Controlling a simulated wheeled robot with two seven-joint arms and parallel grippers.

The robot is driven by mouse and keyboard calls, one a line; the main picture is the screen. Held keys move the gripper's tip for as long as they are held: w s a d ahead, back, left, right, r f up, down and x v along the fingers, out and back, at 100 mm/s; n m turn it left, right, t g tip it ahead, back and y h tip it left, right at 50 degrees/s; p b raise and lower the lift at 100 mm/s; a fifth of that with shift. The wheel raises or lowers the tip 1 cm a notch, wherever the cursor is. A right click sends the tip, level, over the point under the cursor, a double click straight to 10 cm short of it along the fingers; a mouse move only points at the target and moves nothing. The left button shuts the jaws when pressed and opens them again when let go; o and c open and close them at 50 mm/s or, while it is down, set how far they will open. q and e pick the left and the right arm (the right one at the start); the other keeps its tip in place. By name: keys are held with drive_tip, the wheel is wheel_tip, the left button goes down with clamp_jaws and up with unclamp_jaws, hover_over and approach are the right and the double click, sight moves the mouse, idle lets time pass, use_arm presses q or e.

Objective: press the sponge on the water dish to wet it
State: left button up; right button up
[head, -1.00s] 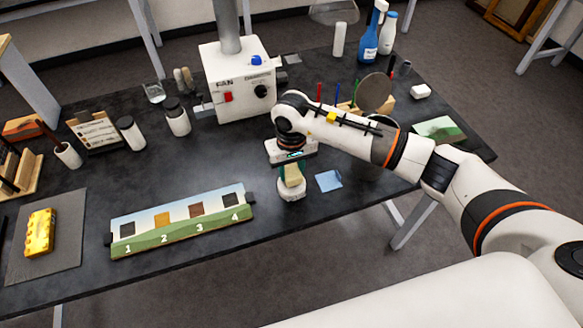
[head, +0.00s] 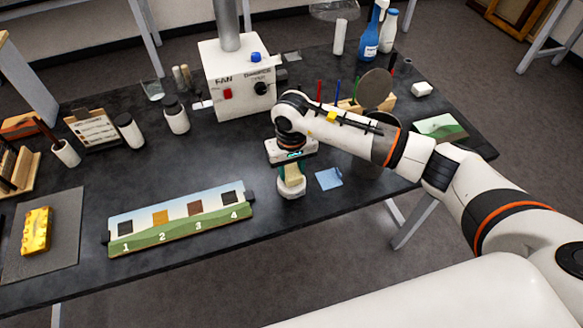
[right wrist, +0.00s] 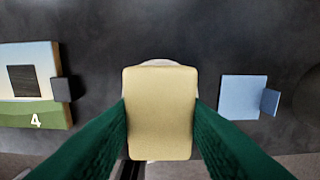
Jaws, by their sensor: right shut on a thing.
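My right gripper (head: 292,178) points down with its green fingers shut on the pale yellow sponge (head: 294,171). In the right wrist view the sponge (right wrist: 160,112) fills the space between the two fingers. The round white water dish (head: 290,191) stands on the table directly below the sponge. The sponge hides most of the dish in the wrist view, where only a pale rim (right wrist: 160,62) shows past its far edge. I cannot tell whether the sponge touches the dish. My left gripper is out of view.
A blue square (head: 329,178) lies right of the dish. A numbered picture strip (head: 180,237) lies to the left, and the white fan box (head: 237,85) stands behind. A yellow block (head: 37,231) rests on a grey mat at far left. The table's front edge is close to the dish.

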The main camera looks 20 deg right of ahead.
sight(292, 170)
drive_tip(key=shift+s+f+b, duration=0.1)
drive_tip(key=shift+f+b, duration=0.2)
drive_tip(key=shift+b, duration=0.3)
idle(2.0)
drive_tip(key=shift+r+p, duration=0.45)
drive_tip(key=shift+r, duration=0.75)
drive_tip(key=shift+r+p, duration=0.75)
drive_tip(key=shift+r, duration=1.65)
